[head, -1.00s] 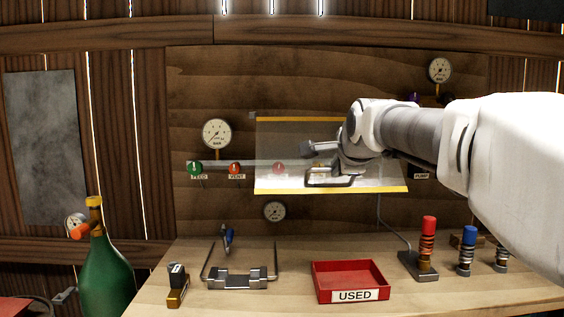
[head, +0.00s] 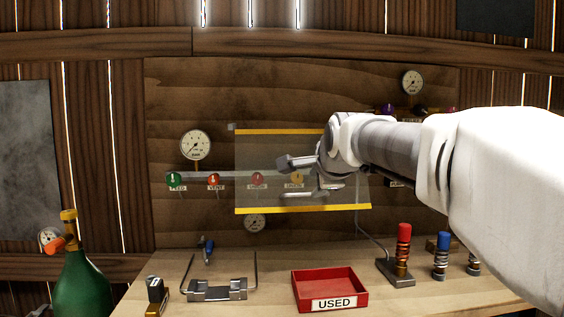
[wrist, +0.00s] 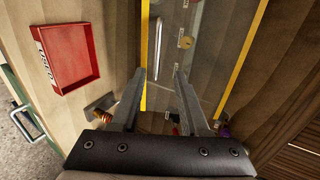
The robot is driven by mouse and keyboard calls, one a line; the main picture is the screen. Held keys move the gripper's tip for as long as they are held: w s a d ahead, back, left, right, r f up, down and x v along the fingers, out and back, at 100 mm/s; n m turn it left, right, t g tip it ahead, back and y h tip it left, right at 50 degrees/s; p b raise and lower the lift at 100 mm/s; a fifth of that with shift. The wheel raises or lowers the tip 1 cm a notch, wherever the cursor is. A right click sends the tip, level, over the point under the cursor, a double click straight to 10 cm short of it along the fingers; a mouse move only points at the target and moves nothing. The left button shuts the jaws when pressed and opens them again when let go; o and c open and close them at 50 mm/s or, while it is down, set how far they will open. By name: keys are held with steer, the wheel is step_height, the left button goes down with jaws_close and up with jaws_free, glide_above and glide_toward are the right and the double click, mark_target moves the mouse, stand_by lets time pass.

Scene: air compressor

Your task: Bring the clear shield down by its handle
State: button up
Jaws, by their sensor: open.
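The clear shield (head: 262,150), with yellow strips along its top and bottom edges, hangs in front of the wooden panel, over part of the row of knobs. It looks nearly upright. The wrist view shows the shield (wrist: 205,65) and the handle (wrist: 163,48) beyond the fingertips. My gripper (wrist: 160,75) is open and empty, its fingers apart with the handle roughly in line with the gap. Whether a finger touches the shield, I cannot tell.
Below are a red USED tray (head: 330,288), a wire-framed metal holder (head: 220,289) and red (head: 403,250) and blue-topped (head: 441,255) parts on the bench. A green bottle (head: 80,285) stands at left. Gauges (head: 196,146) and knobs are on the panel.

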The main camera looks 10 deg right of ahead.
steer(key=p+v, duration=0.2)
steer(key=v, duration=1.2)
